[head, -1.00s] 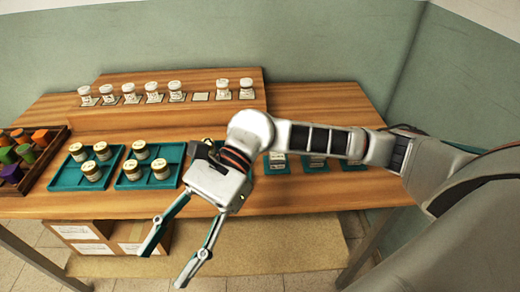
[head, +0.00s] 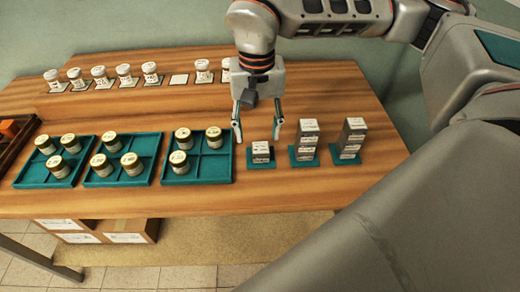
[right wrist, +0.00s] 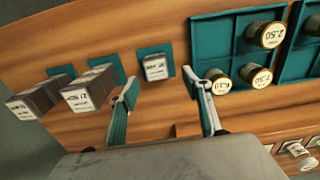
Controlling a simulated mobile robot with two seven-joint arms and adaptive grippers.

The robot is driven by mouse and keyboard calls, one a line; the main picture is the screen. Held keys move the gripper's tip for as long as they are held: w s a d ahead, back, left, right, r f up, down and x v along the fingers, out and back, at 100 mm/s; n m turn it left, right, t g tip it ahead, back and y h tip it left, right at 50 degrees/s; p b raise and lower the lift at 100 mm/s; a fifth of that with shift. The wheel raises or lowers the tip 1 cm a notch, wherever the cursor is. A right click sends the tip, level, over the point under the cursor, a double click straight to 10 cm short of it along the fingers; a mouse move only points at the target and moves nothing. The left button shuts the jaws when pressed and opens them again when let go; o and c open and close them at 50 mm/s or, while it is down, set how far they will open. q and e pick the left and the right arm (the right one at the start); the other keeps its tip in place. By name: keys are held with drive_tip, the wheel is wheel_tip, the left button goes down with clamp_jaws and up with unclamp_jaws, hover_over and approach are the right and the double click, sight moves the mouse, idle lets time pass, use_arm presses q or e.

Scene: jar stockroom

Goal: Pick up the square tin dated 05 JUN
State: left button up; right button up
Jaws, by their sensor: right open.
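Grey square tins with white date labels stand on three green mats at the right of the table; I cannot read the dates surely. A single tin (head: 261,153) stands on the left mat. Tins are stacked on the middle mat (head: 304,142) and on the right mat (head: 351,139). My right gripper (head: 258,134) is open and empty, pointing down just behind and above the single tin. In the right wrist view, the single tin (right wrist: 155,67) shows just beyond the open fingertips (right wrist: 164,84), between their lines. The left gripper is out of view.
Green trays (head: 199,180) with gold-lidded jars stand just left of the mats. A raised shelf (head: 121,96) at the back holds several white-lidded jars. A dark crate (head: 12,150) is at the left edge. Bare wood lies in front of the mats.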

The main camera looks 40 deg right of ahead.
sight(260, 148)
drive_tip(key=f, duration=0.5)
drive_tip(key=shift+s+d+f, duration=0.2)
drive_tip(key=shift+s+d, duration=0.05)
drive_tip(key=shift+s, duration=0.1)
drive_tip(key=shift+f, duration=0.35)
drive_tip(key=c, duration=1.2)
